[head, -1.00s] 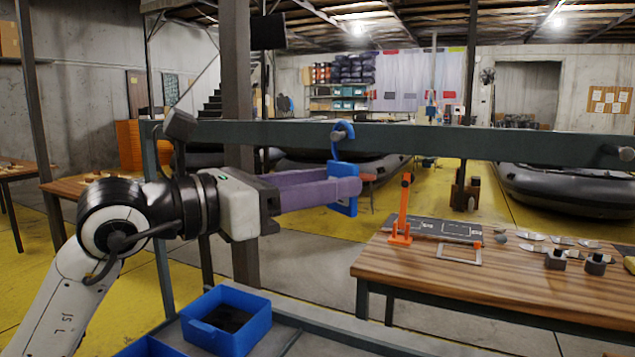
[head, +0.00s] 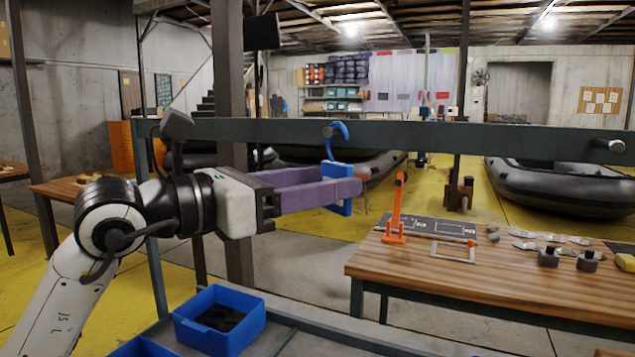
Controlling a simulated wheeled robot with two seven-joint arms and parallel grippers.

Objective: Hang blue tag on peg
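The blue tag (head: 341,208) is at the dark rail (head: 430,137), left of the picture's middle. Its curved blue hook (head: 344,135) reaches up to the left peg (head: 329,132), and the tag appears to hang there, its plate below the rail. My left gripper (head: 345,186) has long purple fingers, spread apart on either side of the tag's plate. The near finger covers the plate's middle; whether either finger touches it is unclear. Another peg (head: 612,146) sticks out at the rail's right end, empty. My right gripper is not in view.
A blue bin (head: 247,328) with dark contents stands below my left arm. At right, a wooden table (head: 470,280) holds an orange stand (head: 396,215), a grey frame and several small parts. Inflatable boats (head: 560,190) lie behind the rail.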

